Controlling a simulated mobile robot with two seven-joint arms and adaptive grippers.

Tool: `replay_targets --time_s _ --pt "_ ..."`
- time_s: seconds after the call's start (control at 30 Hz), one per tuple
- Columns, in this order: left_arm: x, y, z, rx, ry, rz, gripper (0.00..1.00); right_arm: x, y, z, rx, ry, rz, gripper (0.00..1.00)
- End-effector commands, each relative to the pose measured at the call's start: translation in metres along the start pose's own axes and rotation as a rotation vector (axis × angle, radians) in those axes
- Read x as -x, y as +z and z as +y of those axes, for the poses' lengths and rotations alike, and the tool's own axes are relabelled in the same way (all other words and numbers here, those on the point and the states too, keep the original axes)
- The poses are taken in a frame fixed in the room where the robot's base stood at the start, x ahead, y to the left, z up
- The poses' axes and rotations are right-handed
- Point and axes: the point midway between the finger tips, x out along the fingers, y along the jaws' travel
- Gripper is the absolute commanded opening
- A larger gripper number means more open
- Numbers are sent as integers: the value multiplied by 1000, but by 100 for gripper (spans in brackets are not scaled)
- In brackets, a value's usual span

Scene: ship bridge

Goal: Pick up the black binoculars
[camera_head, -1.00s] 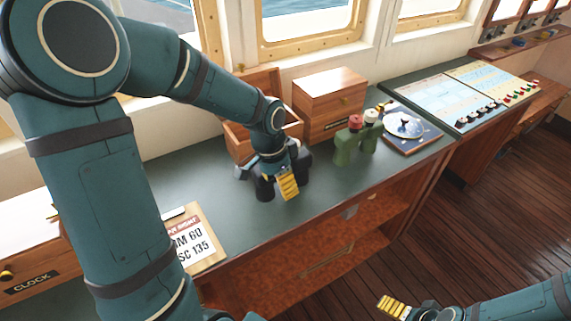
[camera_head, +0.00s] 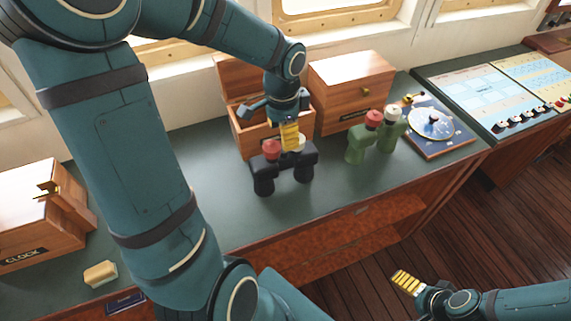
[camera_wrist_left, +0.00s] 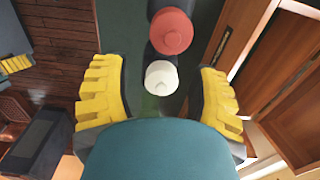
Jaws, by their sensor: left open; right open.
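The black binoculars (camera_head: 271,179) stand upright on the green counter, with a red cap and a white cap on top. My left gripper (camera_head: 289,137) is just above and behind them, pointing down, with its yellow fingers open. In the left wrist view the red cap (camera_wrist_left: 172,32) and the white cap (camera_wrist_left: 161,77) show. The white cap lies between the spread fingers, the red cap beyond them. Whether the fingers touch the binoculars I cannot tell. My right gripper (camera_head: 406,283) is open and empty over the floor, at the lower right.
An open wooden box (camera_head: 243,139) stands right behind the binoculars, and a closed wooden box (camera_head: 350,88) is beside it. Green binoculars (camera_head: 357,148) with red and white caps stand to the right. A clock box (camera_head: 28,225) and a small tan block (camera_head: 100,273) are at left.

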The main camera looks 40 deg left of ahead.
Motion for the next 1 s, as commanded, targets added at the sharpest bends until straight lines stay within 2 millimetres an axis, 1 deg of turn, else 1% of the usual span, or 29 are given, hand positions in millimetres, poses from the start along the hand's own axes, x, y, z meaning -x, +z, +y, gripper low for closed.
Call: replay_targets --time_s 0.03,0.1,0.2,0.37,0.47,0.6,0.7,0.8,1.0 --pt "-12 1 1 0 4 -3 60 -3 0 1 0 0 0 100" --pt "-22 0 0 0 3 -3 60 -4 0 1 0 1 0 100" --pt "-32 0 0 -1 2 -2 60 -6 0 2 0 1 1 100" --pt "-40 0 0 0 2 -1 60 -7 0 2 0 1 1 100" --pt "-52 -2 -2 -1 3 -2 60 -8 1 3 0 2 1 100" --pt "-73 -4 -6 -1 3 -2 60 -11 1 4 0 2 1 100" --pt "-84 -4 -5 -1 3 -1 60 -13 1 4 0 3 1 100" --pt "-88 -4 -6 0 1 -1 60 -14 1 4 0 3 1 100" --pt "-88 -4 -6 0 0 0 60 -14 1 4 0 3 1 100"
